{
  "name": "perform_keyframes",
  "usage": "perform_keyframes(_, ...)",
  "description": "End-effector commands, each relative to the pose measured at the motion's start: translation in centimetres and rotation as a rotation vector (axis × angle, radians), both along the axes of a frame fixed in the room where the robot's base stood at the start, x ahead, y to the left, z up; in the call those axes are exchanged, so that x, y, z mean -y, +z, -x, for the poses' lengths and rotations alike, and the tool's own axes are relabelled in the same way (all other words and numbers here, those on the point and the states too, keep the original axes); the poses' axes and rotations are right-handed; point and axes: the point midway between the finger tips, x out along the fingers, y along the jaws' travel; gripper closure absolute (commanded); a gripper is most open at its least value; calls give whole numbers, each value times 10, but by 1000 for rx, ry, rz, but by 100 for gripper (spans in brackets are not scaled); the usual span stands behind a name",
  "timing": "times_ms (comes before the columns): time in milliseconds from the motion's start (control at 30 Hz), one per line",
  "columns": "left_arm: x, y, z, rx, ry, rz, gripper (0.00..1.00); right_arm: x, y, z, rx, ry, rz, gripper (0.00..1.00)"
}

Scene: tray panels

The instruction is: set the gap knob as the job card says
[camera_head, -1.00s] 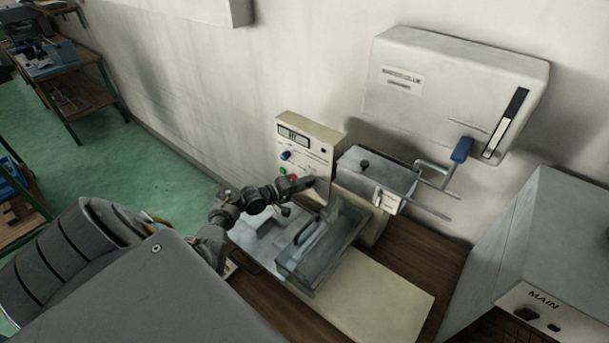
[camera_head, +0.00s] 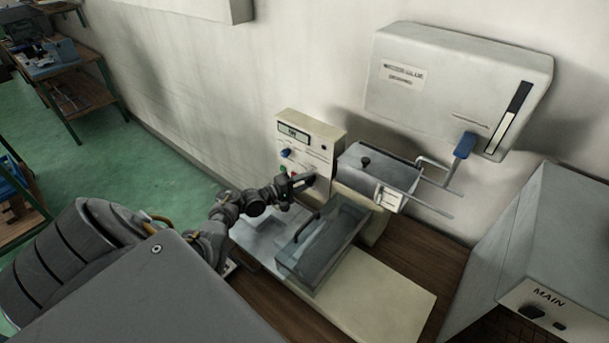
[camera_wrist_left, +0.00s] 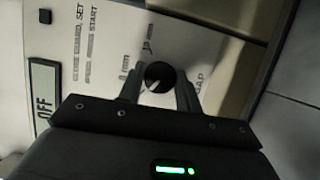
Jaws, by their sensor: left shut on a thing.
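The black gap knob (camera_wrist_left: 160,77) sits on the cream control panel (camera_head: 315,135), with a white pointer line on its face toward the lower left in the left wrist view. Printed mm marks and the word GAP surround it. My left gripper (camera_wrist_left: 160,92) has a finger on each side of the knob and is shut on it. In the head view my left gripper (camera_head: 303,181) is at the panel's lower part and hides the knob. The panel display (camera_wrist_left: 44,95) reads OFF. I cannot identify a job card. My right gripper is not in view.
A clear guard box with a handle (camera_head: 308,228) stands just below my left gripper. A grey block with a small white plate (camera_head: 390,198) is right of the panel. A wall box (camera_head: 450,85) hangs above, and a MAIN switch cabinet (camera_head: 540,250) stands at right.

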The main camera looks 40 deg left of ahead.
Motion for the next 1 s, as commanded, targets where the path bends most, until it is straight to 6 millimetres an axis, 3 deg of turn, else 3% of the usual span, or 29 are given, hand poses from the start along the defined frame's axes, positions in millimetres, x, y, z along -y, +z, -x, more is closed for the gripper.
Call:
perform_keyframes(133, -1, 1, -1, 2, 1, 0, 89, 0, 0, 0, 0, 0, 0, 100)
perform_keyframes(167, 0, 1, -1, 2, 1, 0, 63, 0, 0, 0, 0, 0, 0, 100)
perform_keyframes(300, 0, 1, -1, 2, 1, 0, 45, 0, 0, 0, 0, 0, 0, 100)
perform_keyframes(667, -2, 1, 5, 0, 1, -1, 45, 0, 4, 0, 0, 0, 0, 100)
perform_keyframes(1000, -24, -1, 63, -2, 0, -2, 45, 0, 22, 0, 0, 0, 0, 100)
